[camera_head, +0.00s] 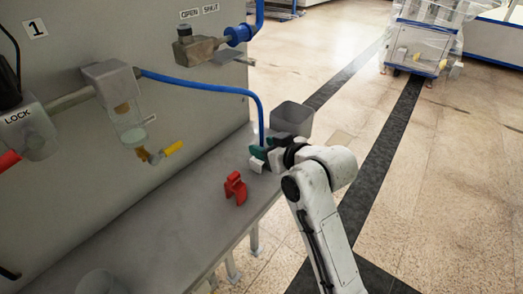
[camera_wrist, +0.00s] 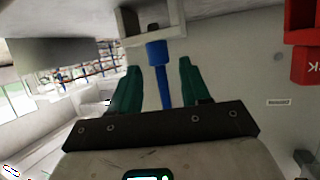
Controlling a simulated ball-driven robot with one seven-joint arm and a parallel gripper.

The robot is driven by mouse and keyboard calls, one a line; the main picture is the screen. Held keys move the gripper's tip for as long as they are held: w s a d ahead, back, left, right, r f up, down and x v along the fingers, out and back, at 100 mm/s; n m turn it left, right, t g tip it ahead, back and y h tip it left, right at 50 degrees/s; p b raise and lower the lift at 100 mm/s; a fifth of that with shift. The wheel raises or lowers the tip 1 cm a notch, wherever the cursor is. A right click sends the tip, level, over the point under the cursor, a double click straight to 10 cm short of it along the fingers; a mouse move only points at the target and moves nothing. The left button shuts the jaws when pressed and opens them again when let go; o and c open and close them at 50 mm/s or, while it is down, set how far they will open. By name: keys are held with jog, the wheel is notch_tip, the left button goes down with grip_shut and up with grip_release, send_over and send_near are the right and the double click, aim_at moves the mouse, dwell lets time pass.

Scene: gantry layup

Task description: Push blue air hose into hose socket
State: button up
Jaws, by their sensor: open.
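The blue air hose (camera_head: 205,87) leaves a grey fitting on the machine panel, arcs right and hangs down to my gripper (camera_head: 262,156) above the bench's far end. In the wrist view, my gripper (camera_wrist: 159,88) has its two green fingers apart. A blue hose length (camera_wrist: 163,88) with a wider blue collar (camera_wrist: 157,53) shows between them, with gaps on both sides. The collar meets or lies in front of a grey bracket-like part (camera_wrist: 178,12) with a dark opening. I cannot tell whether this is the hose socket, or whether the collar is seated.
A red clip-like piece (camera_head: 235,188) stands on the grey bench (camera_head: 190,215). A grey open bin (camera_head: 293,117) is just behind my gripper. A valve with a blue fitting (camera_head: 238,35) juts from the panel. A red lettered part (camera_wrist: 303,45) shows at the wrist view's right.

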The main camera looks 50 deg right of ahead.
jog(key=shift+x, duration=1.8)
jog(key=shift+r, duration=0.1)
grip_shut()
